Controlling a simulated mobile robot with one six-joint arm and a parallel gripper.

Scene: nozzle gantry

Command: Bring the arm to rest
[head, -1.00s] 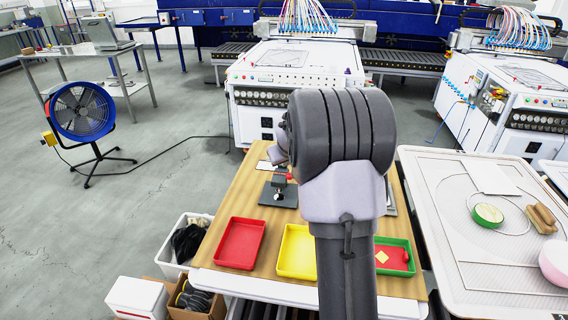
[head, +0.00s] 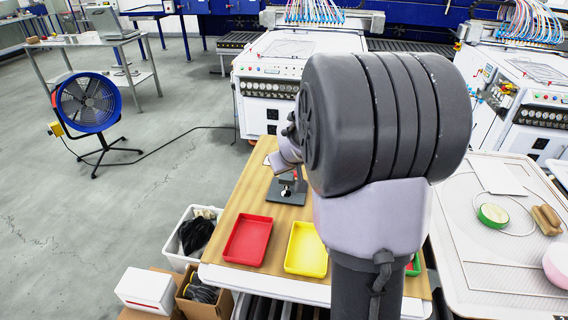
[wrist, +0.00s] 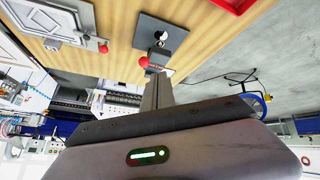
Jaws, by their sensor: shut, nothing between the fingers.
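My gripper (wrist: 158,92) shows in the wrist view with its two dark fingers together and nothing between them. It is above the wooden table (wrist: 115,22), and its tips appear close to a red ball knob (wrist: 144,62) beside a dark plate fixture (wrist: 175,40). I cannot tell whether they touch. The dark plate fixture also shows there (head: 288,195), left of my arm.
A red tray (head: 247,240) and a yellow tray (head: 306,250) lie on the table; a green tray (head: 413,268) is mostly hidden. A white printing table (head: 470,270) stands right, a white machine (head: 262,82) behind, a blue fan (head: 88,102) left.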

